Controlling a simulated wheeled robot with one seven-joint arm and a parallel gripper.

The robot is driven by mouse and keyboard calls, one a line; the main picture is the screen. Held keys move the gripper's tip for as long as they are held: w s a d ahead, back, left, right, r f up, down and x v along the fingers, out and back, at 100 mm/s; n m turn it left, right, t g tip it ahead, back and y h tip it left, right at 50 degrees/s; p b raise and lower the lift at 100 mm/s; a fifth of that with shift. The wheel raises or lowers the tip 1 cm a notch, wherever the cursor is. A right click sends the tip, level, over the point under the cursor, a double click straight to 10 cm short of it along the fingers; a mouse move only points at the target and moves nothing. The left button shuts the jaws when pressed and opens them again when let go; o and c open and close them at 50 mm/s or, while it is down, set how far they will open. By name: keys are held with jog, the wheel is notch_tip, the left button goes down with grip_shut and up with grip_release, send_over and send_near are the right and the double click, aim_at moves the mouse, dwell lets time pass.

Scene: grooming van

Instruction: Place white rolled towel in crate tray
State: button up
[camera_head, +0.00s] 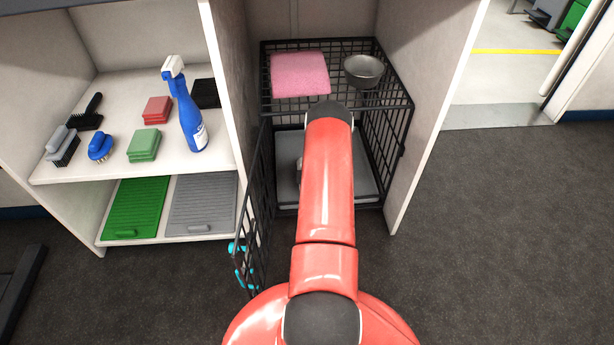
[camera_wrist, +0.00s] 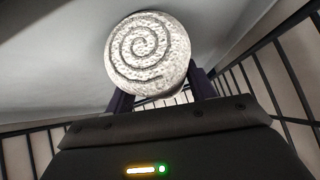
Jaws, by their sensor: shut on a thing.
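The white rolled towel (camera_wrist: 150,55) shows its spiral end in the wrist view. My gripper (camera_wrist: 160,88) is shut on it, with the dark fingers partly hidden behind the roll. A pale grey surface, which looks like the crate tray (camera_wrist: 50,60), lies behind the towel; I cannot tell whether the towel touches it. In the head view the grey crate tray (camera_head: 368,180) lies on the floor of the black wire crate (camera_head: 398,130). My red arm reaches into the crate and hides the towel, my gripper and much of the tray there.
The crate door (camera_head: 258,215) with cyan latches stands open on the left. A pink towel (camera_head: 300,74) and a metal bowl (camera_head: 363,70) sit on the crate top. White panels flank the crate. Left shelves hold a blue spray bottle (camera_head: 187,115), brushes and sponges.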

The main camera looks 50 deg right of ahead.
jog(key=shift+f, duration=0.3)
jog(key=o, duration=1.2)
jog(key=shift+c, duration=0.2)
jog(key=shift+r, duration=0.1)
jog(key=p+v, duration=0.1)
jog(key=v, duration=0.6)
jog(key=shift+s+a+r, duration=0.1)
jog(key=shift+s+r, duration=0.05)
jog(key=shift+r, duration=0.05)
jog(key=shift+s, duration=0.1)
